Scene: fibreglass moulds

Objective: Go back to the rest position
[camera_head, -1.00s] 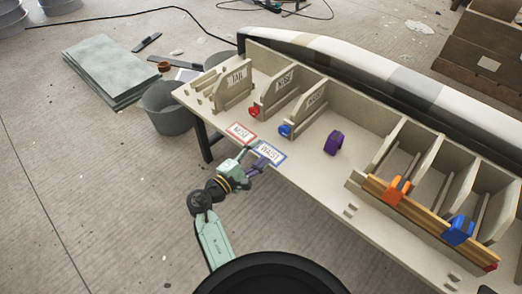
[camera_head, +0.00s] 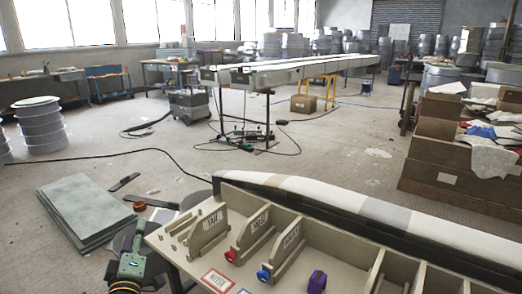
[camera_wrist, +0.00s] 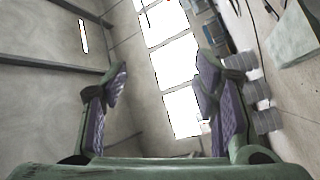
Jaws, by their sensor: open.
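My gripper (camera_wrist: 160,100) is open and empty in the wrist view, its two purple-padded fingers wide apart. Between them show a grey wall and bright windows. In the head view part of my arm (camera_head: 130,270) shows at the lower left, beside the bench's left end; the fingertips are hard to make out there.
The wooden bench (camera_head: 170,249) with divided bays fills the lower right. It holds a red piece (camera_head: 230,256), a blue piece (camera_head: 263,274) and a purple ring (camera_head: 317,281). Grey sheets (camera_head: 82,208) are stacked on the floor at left. Open floor lies beyond.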

